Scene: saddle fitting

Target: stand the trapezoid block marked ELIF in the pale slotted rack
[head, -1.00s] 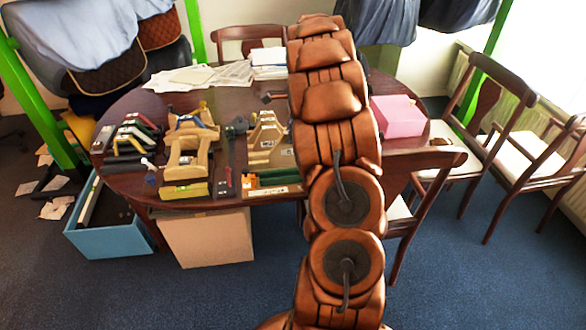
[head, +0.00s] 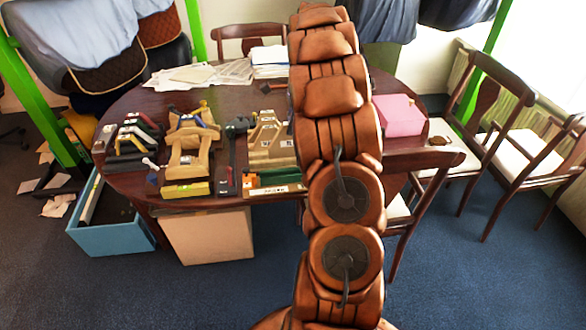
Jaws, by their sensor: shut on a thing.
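My brown arm rises through the middle of the head view and bends away over the table, and my gripper is hidden behind it. Anything it holds is hidden too. Pale wooden trapezoid shapes (head: 265,145) with small white labels stand close together just left of my arm. The labels are too small to read, so I cannot tell which block is marked ELIF. I cannot clearly separate the slotted rack from these pale pieces. A pale strip with a label (head: 270,191) lies in front of them at the table edge, partly covered by my arm.
The dark oval table (head: 125,182) carries tan wooden stands (head: 187,160), a dark long tool (head: 229,160), several coloured arched tools (head: 135,135) and papers (head: 210,72). A pink box (head: 398,115) stands to the right. Chairs (head: 430,180) crowd the right side.

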